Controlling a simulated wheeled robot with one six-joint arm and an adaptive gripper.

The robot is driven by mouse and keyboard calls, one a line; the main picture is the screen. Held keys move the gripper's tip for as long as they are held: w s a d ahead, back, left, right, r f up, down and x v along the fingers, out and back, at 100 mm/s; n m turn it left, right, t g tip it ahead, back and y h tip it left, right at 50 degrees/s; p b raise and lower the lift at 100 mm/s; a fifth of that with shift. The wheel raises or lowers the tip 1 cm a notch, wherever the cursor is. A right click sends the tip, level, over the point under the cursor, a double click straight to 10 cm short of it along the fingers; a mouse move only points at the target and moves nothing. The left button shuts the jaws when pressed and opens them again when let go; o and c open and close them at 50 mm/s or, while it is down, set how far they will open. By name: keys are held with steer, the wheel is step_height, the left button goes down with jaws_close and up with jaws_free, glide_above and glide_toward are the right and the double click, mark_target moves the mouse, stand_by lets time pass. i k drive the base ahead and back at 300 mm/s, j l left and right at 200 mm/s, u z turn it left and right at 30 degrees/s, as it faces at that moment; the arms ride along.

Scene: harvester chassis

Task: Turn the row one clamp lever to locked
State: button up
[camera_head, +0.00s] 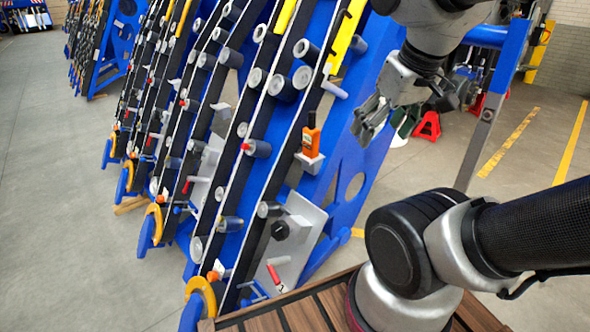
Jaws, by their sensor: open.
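The nearest row is a long blue and black frame (285,150) leaning up to the right. A grey plate (305,238) at its lower part carries a small red-handled lever (274,275), which looks like the row one clamp lever. The lever tilts, its upper end to the left, and a small white label mark shows by its lower end. A black knob (280,230) sits above it on the same plate. My gripper (368,120) is open and empty, up and to the right of the lever, well apart from it.
An orange handheld device (311,138) stands on a grey bracket on the near row, left of my gripper. Several similar rows with rollers stand further left. Red jack stands (428,126) are on the floor at the right. A wooden slatted surface (290,312) lies at the bottom.

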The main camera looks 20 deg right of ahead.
mark_target(268, 264)
steer(key=k+l, duration=0.2)
steer(key=l, duration=0.15)
steer(key=k+l, duration=0.4)
steer(key=l, duration=0.25)
steer(key=i+u, duration=0.05)
